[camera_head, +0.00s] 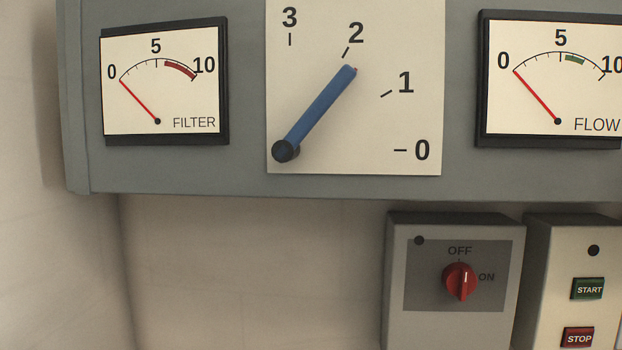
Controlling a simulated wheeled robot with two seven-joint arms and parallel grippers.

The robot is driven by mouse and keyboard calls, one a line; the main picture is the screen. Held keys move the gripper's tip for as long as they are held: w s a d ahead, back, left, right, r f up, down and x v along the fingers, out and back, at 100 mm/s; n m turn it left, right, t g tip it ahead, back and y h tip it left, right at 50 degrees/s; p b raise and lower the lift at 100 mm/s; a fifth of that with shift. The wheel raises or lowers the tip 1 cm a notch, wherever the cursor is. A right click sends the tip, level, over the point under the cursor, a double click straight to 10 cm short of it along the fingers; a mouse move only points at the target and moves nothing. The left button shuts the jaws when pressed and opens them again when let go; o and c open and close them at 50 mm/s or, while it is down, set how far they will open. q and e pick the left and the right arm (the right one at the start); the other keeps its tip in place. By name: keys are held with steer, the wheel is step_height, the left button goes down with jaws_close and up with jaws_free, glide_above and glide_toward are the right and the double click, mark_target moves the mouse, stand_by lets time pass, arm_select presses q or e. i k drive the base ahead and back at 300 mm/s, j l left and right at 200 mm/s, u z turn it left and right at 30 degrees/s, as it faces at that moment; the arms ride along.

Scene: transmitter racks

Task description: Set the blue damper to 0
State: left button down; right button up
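The blue damper lever (320,108) turns on a dark pivot at the lower left of a white scale plate (420,40). The plate is marked 3, 2, 1 and 0, with 3 at the top and 0 at the lower right. The lever slants up and to the right, and its tip lies close to the mark for 2. Neither of my grippers shows in the head view, and nothing touches the lever.
A FILTER gauge (140,95) is left of the plate and a FLOW gauge (530,95) right, both needles at 0. Below are a box with a red rotary switch (459,282), START (588,289) and STOP (578,338) buttons. The lower left wall is bare.

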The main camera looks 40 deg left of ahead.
mark_target(285, 150)
steer(key=k+j+u, duration=0.1)
steer(key=u, duration=0.35)
steer(key=j+u, duration=0.1)
steer(key=u, duration=0.4)
steer(key=k+j, duration=0.05)
